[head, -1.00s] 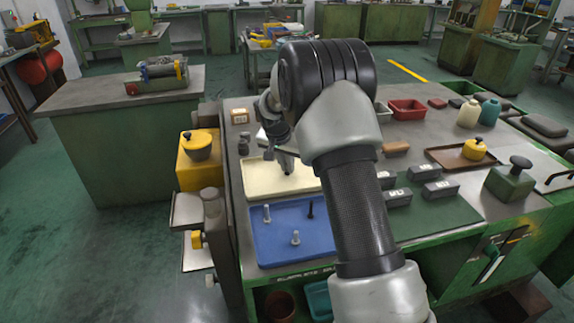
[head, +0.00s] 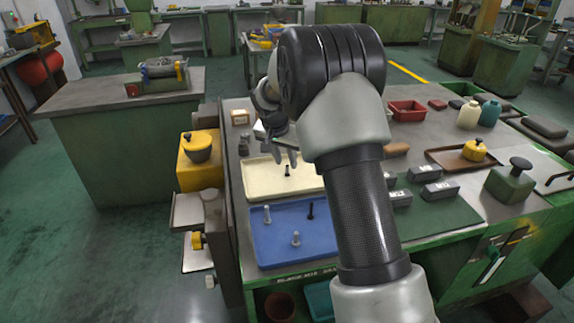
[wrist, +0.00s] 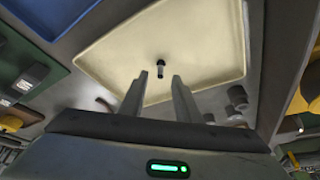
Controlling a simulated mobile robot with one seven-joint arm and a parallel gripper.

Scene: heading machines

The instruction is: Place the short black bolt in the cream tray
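The short black bolt (head: 287,171) stands upright in the cream tray (head: 262,188), near its middle. In the wrist view the bolt (wrist: 160,70) shows against the bare floor of the cream tray (wrist: 205,30), beyond my fingertips. My gripper (head: 284,155) is above the bolt and apart from it. Its two fingers (wrist: 158,80) are spread with nothing between them. Part of the tray's right side is hidden behind my arm in the head view.
A blue tray (head: 275,243) in front of the cream tray holds another black bolt (head: 310,210) and two silver bolts (head: 295,238), all upright. Grey labelled blocks (head: 439,190) lie on a green mat to the right. A yellow container (head: 200,160) stands left of the trays.

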